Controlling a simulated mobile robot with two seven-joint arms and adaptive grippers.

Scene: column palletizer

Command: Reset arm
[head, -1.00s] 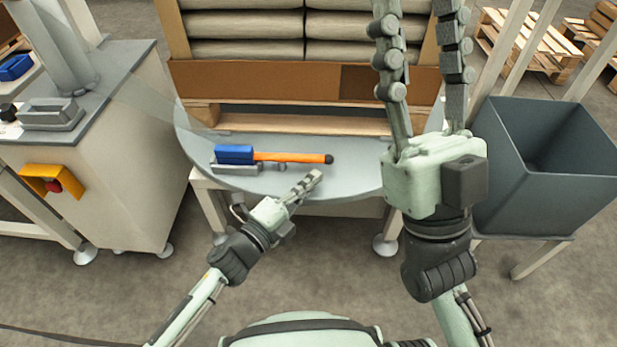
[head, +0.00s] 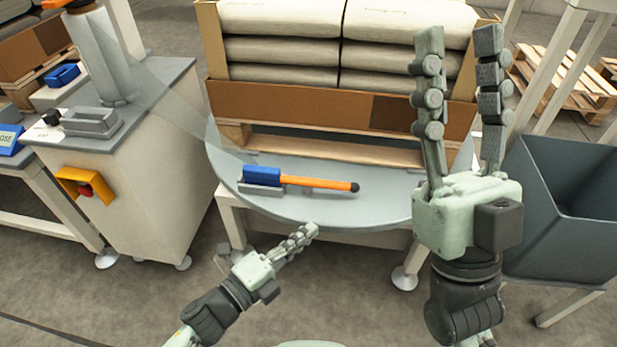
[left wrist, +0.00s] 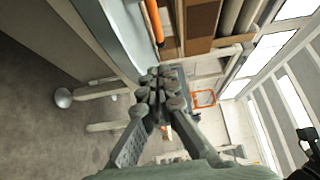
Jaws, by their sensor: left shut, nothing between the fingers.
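My left gripper (head: 303,236) is shut and empty, in front of the round grey table's front edge in the head view. It also shows in the left wrist view (left wrist: 160,78), with its fingers together. My right gripper (head: 460,45) points up on the right, its two fingers apart and nothing between them. A tool with a blue head (head: 262,174) and an orange handle (head: 315,183) lies on the round table, its head at a small grey holder (head: 260,189). Neither gripper touches it. The orange handle (left wrist: 154,22) also shows at the top of the left wrist view.
The round table (head: 390,205) stands before a pallet stacked with sacks (head: 280,48) behind a brown cardboard wall (head: 300,104). A dark grey bin (head: 565,205) stands at right. A cabinet (head: 140,165) with an orange-and-red stop button box (head: 84,186) stands at left.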

